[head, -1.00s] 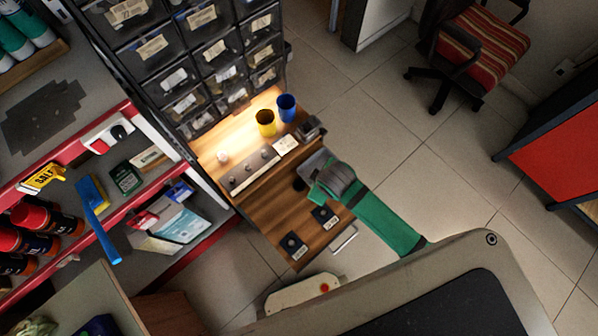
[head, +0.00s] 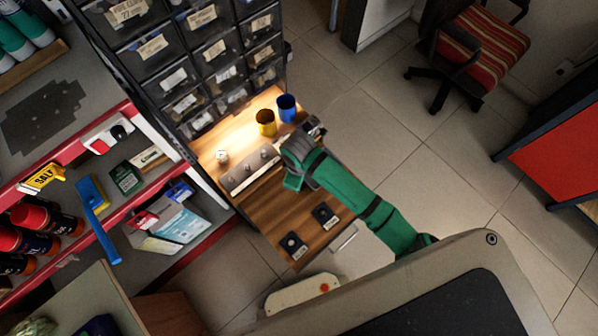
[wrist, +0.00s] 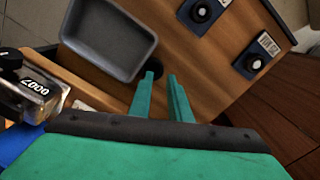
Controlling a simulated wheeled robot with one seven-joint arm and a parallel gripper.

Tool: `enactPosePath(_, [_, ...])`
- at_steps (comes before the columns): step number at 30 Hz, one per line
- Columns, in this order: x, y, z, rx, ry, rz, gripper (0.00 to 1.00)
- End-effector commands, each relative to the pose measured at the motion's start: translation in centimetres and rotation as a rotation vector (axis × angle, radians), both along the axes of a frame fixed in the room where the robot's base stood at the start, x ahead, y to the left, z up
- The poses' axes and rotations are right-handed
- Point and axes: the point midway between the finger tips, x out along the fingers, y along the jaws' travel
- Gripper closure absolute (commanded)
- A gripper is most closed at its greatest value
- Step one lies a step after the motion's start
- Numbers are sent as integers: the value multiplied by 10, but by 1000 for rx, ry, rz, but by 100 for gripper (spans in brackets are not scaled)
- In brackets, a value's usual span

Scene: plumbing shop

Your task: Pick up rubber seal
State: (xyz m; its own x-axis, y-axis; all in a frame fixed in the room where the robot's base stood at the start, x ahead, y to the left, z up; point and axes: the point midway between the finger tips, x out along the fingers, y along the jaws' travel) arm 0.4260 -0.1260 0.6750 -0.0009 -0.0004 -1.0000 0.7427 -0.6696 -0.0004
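A dark round piece (wrist: 157,66), which looks like the rubber seal, lies on the wooden bench top (head: 268,222) beside the grey tray. It shows in the wrist view just beyond my left fingertip, which partly covers it. My gripper (wrist: 160,76) has its two green fingers apart, with nothing seen held between them. In the head view my gripper (head: 293,182) is over the middle of the bench, and my arm hides the seal there. I cannot tell the fingertips' height above the seal.
The grey tray (wrist: 112,32) is next to the seal. Two black pads with round parts and labels (head: 293,244) (head: 325,214) lie near the front edge. A knobbed strip (head: 240,180), yellow cup (head: 266,125) and blue cup (head: 287,110) stand behind. A counter device (wrist: 38,92) is close by.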

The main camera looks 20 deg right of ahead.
Motion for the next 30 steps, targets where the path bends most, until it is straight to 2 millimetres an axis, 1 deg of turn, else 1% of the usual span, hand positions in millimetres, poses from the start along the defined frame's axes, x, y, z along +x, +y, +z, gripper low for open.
enactPosePath(4, [0,1,-11,0,1,0,83])
enactPosePath(9, [-1,4,-35,0,1,0,83])
enactPosePath(12, [-1,4,-46,-1,1,-1,83])
enactPosePath(14, [-1,4,-51,-1,1,-1,83])
enactPosePath(22, [0,4,-53,0,-1,0,83])
enactPosePath(23, [0,4,-53,0,-1,0,87])
enactPosePath(24, [0,4,-53,1,-1,0,97])
enactPosePath(25, [-1,4,-53,1,-1,0,100])
enactPosePath(30, [-1,4,-53,1,-1,0,100])
